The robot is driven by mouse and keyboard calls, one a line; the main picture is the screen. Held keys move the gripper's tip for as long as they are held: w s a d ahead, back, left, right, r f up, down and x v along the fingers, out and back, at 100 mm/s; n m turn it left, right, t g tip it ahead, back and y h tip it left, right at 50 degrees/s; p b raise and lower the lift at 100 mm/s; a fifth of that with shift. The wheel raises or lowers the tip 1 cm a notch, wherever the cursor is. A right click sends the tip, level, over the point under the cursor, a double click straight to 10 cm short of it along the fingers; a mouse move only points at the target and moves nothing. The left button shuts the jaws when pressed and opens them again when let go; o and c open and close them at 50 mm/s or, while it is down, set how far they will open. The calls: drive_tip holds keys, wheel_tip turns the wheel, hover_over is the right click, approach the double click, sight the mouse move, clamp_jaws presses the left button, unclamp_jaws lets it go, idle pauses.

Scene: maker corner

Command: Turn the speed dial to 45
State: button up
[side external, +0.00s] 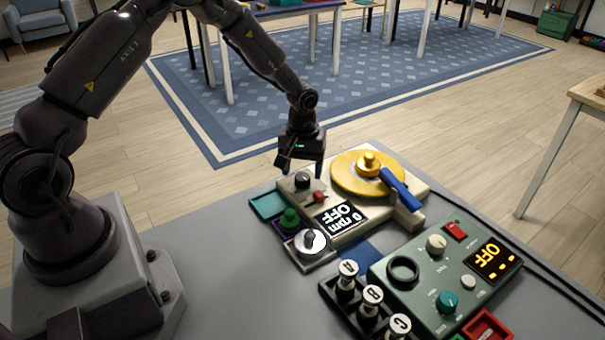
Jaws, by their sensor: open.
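A cream turntable unit (405,222) with a yellow platter (345,180) and a blue arm (401,189) stands on the grey table. Its display (341,214) appears upside down and reads "0 rpm" and "OFF". A black knob (303,181), which looks like the speed dial, sits on the unit's near-left corner, with a small red control (320,197) beside it. No marks around the knob are legible. My gripper (301,168) points down over the black knob, fingers open and apart. Whether a finger touches the knob cannot be told.
A green control box (425,272) with an "OFF" display and a black rack of lettered pegs (362,322) stand at the front right.

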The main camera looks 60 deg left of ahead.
drive_tip(key=shift+f, duration=1.05)
drive_tip(key=c, duration=0.9)
